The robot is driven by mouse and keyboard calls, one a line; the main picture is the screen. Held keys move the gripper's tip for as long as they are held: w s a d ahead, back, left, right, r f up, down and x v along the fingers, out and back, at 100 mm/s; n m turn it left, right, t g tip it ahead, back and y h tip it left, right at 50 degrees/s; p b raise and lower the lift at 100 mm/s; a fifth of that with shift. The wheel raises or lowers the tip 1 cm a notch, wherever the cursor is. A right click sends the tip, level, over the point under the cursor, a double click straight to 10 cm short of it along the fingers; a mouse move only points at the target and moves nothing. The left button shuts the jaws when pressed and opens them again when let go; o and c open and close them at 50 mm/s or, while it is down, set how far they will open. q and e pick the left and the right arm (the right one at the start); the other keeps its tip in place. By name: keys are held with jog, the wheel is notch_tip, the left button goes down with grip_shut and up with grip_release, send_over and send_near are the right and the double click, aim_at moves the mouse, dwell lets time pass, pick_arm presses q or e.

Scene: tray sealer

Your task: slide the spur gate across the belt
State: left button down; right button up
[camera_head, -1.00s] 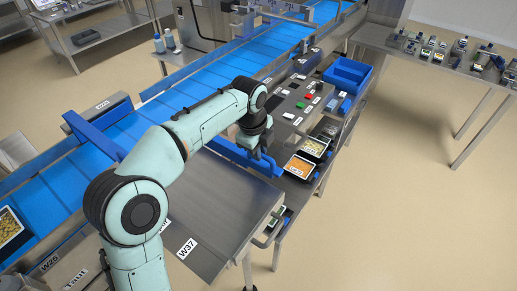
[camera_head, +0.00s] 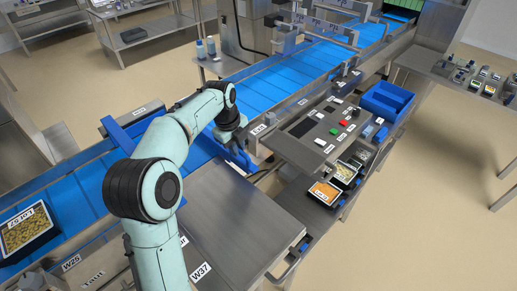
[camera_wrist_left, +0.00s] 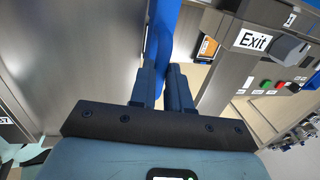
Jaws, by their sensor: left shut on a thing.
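The spur gate is a blue bar (camera_head: 238,157) at the near side of the blue belt (camera_head: 185,128), beside the steel table top. My left gripper (camera_head: 229,136) reaches down over it, and my arm hides part of the bar. In the left wrist view the two fingers (camera_wrist_left: 161,90) are shut on the blue bar (camera_wrist_left: 162,38), which runs away between them. My right gripper is not in view.
A second blue bar (camera_head: 119,135) stands across the belt to the left. A filled tray (camera_head: 28,230) sits on the belt at far left. A panel with buttons (camera_head: 318,130), small trays (camera_head: 325,192) and a blue bin (camera_head: 387,101) lie to the right.

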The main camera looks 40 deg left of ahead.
pick_arm(q)
jog(key=a, duration=0.1)
jog(key=a+p, duration=0.1)
jog(key=a, duration=0.1)
jog(key=shift+w+r, duration=0.1)
jog(key=shift+w, duration=0.1)
jog(key=shift+a, duration=0.15)
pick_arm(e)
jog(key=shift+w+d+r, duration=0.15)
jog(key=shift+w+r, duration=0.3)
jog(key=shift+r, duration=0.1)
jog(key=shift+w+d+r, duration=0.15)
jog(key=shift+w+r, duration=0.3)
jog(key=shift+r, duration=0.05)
pick_arm(q)
jog(key=c, duration=1.1)
grip_release()
jog(key=shift+a, duration=0.1)
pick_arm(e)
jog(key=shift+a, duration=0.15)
